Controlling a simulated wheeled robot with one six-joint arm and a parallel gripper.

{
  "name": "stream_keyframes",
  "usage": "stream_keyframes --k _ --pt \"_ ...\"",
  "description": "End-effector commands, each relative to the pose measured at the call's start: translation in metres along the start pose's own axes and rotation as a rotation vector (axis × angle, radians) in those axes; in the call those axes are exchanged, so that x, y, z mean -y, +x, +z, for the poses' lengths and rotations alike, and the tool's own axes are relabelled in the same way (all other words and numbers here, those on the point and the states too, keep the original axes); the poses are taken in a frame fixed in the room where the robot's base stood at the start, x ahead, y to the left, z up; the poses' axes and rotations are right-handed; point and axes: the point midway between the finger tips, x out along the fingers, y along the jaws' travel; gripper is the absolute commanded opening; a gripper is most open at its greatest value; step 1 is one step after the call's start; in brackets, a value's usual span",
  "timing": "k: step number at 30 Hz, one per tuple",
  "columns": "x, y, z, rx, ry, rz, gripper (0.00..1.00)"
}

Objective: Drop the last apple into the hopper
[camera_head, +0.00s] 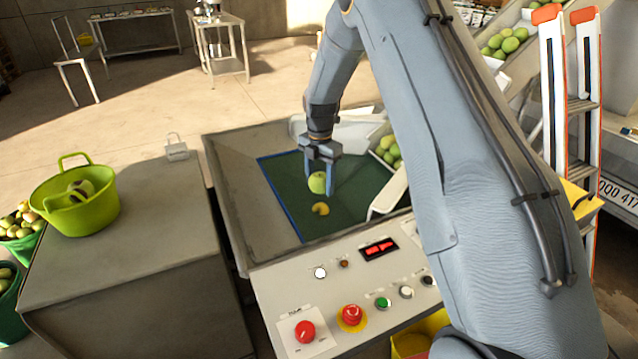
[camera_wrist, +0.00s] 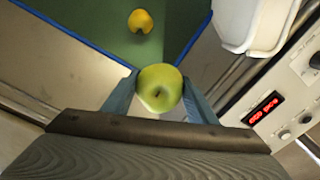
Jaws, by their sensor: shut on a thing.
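My gripper (camera_head: 321,180) is shut on a green apple (camera_head: 317,182) and holds it above the dark green surface inside the press trailer's open bay. The wrist view shows the apple (camera_wrist: 159,88) between my two blue-grey fingers (camera_wrist: 159,96). A yellow piece of fruit (camera_head: 321,208) lies on the green surface (camera_head: 270,178) below; it also shows in the wrist view (camera_wrist: 140,21). A white chute (camera_head: 391,190) with green apples (camera_head: 388,152) stands right of the gripper, partly hidden by my arm. Which part is the hopper, I cannot tell for sure.
A control panel (camera_head: 290,284) with buttons and a red display lies in front of the bay. A green basket (camera_head: 97,216) stands on a grey cabinet (camera_head: 165,230) at left. An orange-topped ladder (camera_head: 552,90) stands at right. Open floor (camera_head: 130,110) lies behind.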

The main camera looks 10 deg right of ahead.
Motion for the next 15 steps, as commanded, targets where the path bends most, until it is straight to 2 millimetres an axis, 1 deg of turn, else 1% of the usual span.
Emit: stream_keyframes --k 7,15 --pt "0.0 0.014 0.0 0.0 0.0 -0.001 0.26" --pt "0.0 0.044 0.001 -0.001 0.002 -0.001 0.26"
